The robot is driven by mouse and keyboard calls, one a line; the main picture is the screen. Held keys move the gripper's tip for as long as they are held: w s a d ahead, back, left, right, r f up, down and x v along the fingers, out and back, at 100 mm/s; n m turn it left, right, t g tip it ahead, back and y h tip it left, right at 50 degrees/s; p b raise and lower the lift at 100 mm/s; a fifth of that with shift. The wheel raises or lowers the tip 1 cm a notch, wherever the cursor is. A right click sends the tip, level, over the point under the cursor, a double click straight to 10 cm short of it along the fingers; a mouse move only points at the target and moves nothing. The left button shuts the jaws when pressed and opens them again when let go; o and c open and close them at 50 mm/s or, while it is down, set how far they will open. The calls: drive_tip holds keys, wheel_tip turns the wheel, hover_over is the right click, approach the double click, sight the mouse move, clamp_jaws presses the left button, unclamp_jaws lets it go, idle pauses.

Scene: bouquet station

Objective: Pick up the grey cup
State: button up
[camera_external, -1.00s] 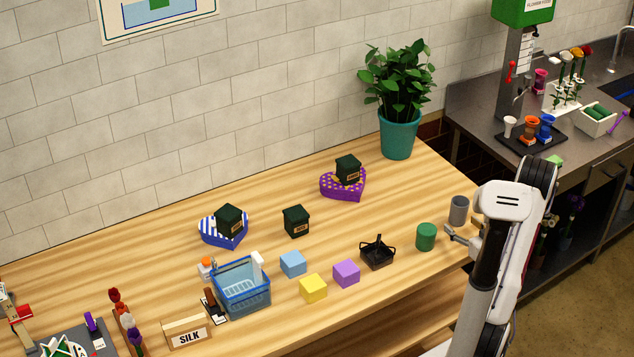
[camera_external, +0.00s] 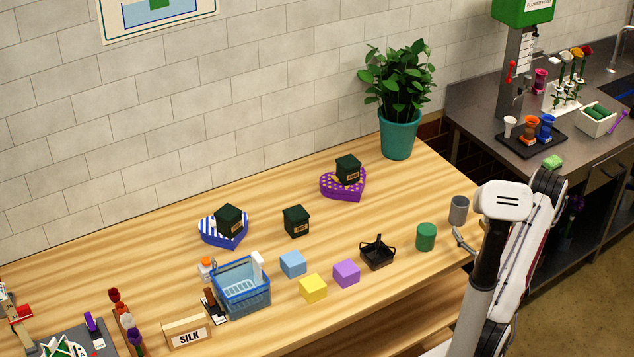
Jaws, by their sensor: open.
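The grey cup (camera_external: 459,210) stands upright near the right end of the wooden table. My gripper (camera_external: 461,236) is just in front of and below the cup in the picture, close to the table's right edge. One curved finger shows. The rest of the gripper is hidden behind my white and black arm. The gripper is open, and nothing shows between its fingers. Whether it touches the cup cannot be told.
A green cylinder (camera_external: 426,236) stands left of the cup, close to my gripper. A black basket (camera_external: 377,252) and purple block (camera_external: 346,273) are further left. A plant in a teal pot (camera_external: 398,135) stands behind. The wooden table (camera_external: 420,190) is bare behind the cylinder.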

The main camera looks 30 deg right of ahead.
sight(463, 214)
drive_tip(key=shift+x, duration=1.1)
drive_tip(key=shift+w, duration=0.15)
drive_tip(key=shift+w+d+r, duration=0.1)
drive_tip(key=shift+w+d+r, duration=0.15)
drive_tip(key=shift+w+d, duration=0.1)
drive_tip(key=shift+w, duration=0.35)
drive_tip(key=shift+w+d+r, duration=0.15)
drive_tip(key=shift+w+d, duration=0.05)
drive_tip(key=shift+w, duration=0.4)
drive_tip(key=shift+w+d+r, duration=0.15)
drive_tip(key=shift+w+d, duration=0.1)
drive_tip(key=shift+w, duration=0.35)
drive_tip(key=shift+w+d, duration=0.2)
drive_tip(key=shift+w, duration=0.35)
drive_tip(key=c, duration=1.3)
